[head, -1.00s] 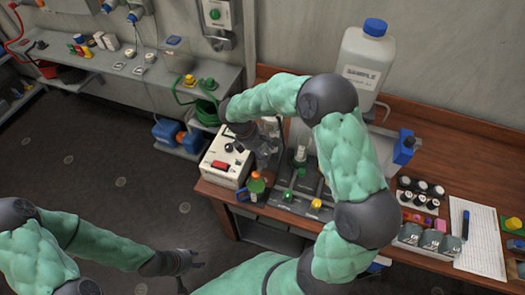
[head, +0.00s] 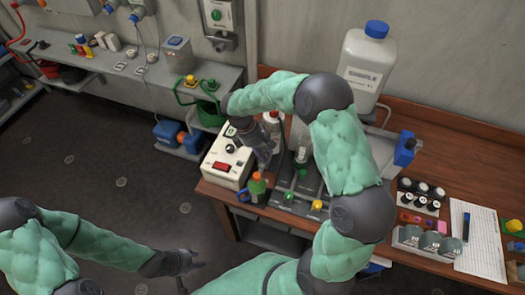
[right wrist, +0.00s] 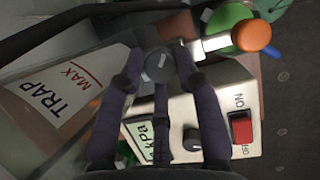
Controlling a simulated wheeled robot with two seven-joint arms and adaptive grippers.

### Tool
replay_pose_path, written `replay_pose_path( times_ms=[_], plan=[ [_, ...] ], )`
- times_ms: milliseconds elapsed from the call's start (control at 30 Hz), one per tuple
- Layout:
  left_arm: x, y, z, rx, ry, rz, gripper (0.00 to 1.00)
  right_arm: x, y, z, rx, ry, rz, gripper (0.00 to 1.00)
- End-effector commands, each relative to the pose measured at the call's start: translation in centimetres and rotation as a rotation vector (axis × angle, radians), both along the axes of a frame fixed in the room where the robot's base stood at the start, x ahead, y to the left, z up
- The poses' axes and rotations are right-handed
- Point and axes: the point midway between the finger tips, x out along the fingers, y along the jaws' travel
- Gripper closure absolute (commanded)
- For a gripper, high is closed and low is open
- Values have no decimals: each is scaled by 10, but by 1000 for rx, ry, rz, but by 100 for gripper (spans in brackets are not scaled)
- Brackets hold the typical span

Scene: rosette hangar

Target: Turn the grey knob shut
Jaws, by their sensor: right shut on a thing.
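The grey knob (right wrist: 158,65) is round, with a pale mark on its face, and shows in the right wrist view between my right gripper's fingertips (right wrist: 158,78). The fingers are shut on it. In the head view my right gripper (head: 264,150) reaches down beside the white box, and its fingers hide the knob. My left gripper (head: 188,264) is empty at the lower left, over the floor and away from the bench; its fingers are too small to judge.
The white box (head: 228,160) carries a red switch (right wrist: 241,128), a black knob (right wrist: 192,140) and a kPa display (right wrist: 141,137). A bottle marked TRAP (right wrist: 60,95) stands close by. An orange-tipped green item (head: 256,186) is at the bench's front. A sample jug (head: 364,65) stands behind.

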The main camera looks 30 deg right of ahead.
Motion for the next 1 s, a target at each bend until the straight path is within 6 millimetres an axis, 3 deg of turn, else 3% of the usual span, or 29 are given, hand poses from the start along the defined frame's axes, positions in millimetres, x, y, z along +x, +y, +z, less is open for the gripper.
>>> replay_pose_path(
  times_ms=[167, 200, 267, 667, 1000],
  plan=[
    [0, 0, 0, 0, 0, 0, 60, -4, -1, -1, -3, 13, 0, 99],
    [0, 0, 0, 0, 0, 0, 60, -4, -1, -2, -3, 13, 1, 60],
    [0, 0, 0, 0, 0, 0, 60, -4, -1, -2, -3, 13, 1, 46],
    [0, 0, 0, 0, 0, 0, 60, 0, 1, 3, -2, 4, 2, 46],
    [0, 0, 0, 0, 0, 0, 60, 14, 17, 56, -2, 2, 3, 46]
  ],
)
